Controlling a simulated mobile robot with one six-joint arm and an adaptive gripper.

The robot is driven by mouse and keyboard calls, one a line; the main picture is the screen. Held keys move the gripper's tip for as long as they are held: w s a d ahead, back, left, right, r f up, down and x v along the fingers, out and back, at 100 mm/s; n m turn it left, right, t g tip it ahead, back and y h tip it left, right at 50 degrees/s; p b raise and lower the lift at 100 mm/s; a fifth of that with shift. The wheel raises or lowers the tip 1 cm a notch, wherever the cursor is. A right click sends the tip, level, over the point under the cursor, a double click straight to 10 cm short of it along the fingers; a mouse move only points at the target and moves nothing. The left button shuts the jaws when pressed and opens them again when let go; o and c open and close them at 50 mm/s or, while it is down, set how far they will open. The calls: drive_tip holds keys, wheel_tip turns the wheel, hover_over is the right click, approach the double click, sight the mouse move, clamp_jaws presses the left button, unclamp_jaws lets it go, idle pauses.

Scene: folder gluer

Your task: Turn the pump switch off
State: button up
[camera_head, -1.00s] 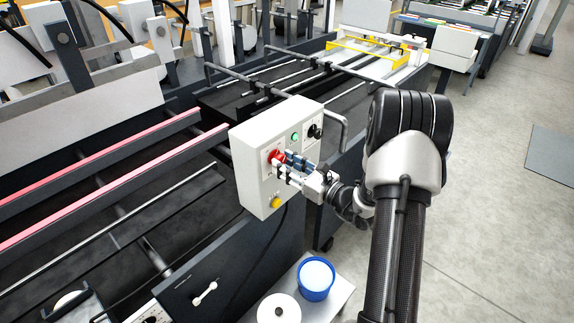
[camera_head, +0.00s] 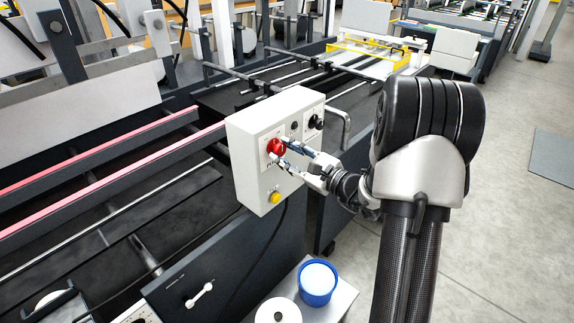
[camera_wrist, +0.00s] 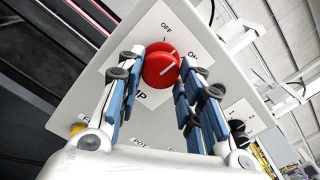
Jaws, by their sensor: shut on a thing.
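The pump switch is a red round knob (camera_head: 276,147) on the front of a pale grey control box (camera_head: 250,165). In the wrist view the red knob (camera_wrist: 160,66) has a white line on its face, with OFF printed above it and ON to its right. I cannot tell surely which label the line marks. My gripper (camera_head: 283,154) is at the knob, its fingers on either side. In the wrist view my gripper (camera_wrist: 160,75) is shut on the knob, with blue-padded fingers at its left and right edges. The label below is partly hidden.
A dark round lamp (camera_head: 294,126), a black knob (camera_head: 316,121) and a yellow button (camera_head: 275,197) are on the same box. A blue tub (camera_head: 317,282) stands on a low shelf below. Pink-edged rails (camera_head: 100,185) lie left. Open floor is at right.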

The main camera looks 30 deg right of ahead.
drive_tip(key=n+b, duration=0.1)
drive_tip(key=b, duration=0.1)
drive_tip(key=n+b, duration=0.2)
drive_tip(key=shift+f+n+b, duration=0.25)
drive_tip(key=shift+n+b, duration=0.05)
drive_tip(key=shift+b, duration=0.1)
drive_tip(key=shift+r+n+b, duration=0.15)
drive_tip(key=shift+n+b, duration=0.4)
drive_tip(key=shift+n, duration=0.4)
drive_tip(key=shift+r+n+b, duration=0.1)
drive_tip(key=shift+n+b, duration=0.45)
drive_tip(key=shift+n, duration=0.4)
drive_tip(key=o, duration=1.1)
drive_tip(key=shift+c, duration=0.2)
drive_tip(key=shift+d, duration=0.1)
drive_tip(key=v, duration=1.2)
drive_tip(key=shift+r, duration=0.1)
